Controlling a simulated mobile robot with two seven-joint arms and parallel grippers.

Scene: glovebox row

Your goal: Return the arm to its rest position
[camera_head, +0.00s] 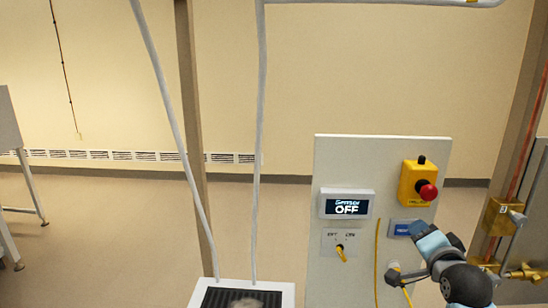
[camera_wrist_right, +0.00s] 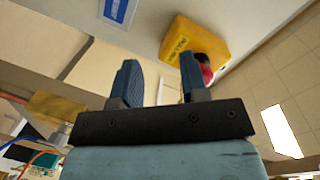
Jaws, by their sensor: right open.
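My right arm comes in at the lower right of the head view, in front of the panel (camera_head: 385,165). My right gripper (camera_head: 418,230) is at its end, just below the red button. In the right wrist view the gripper (camera_wrist_right: 160,80) has its two blue fingers apart with nothing between them. The yellow box (camera_wrist_right: 187,45) with the red emergency button (camera_wrist_right: 205,70) shows beyond the fingertips; the right finger partly overlaps it in the picture. My left gripper is not in view.
The panel also carries a display (camera_head: 346,204) reading OFF, a yellow selector switch (camera_head: 341,252), a blue label (camera_head: 402,228) and a yellow cable (camera_head: 377,260). Brass valve fittings (camera_head: 502,216) stand at the right. A white-framed dark tray (camera_head: 210,299) is at the bottom.

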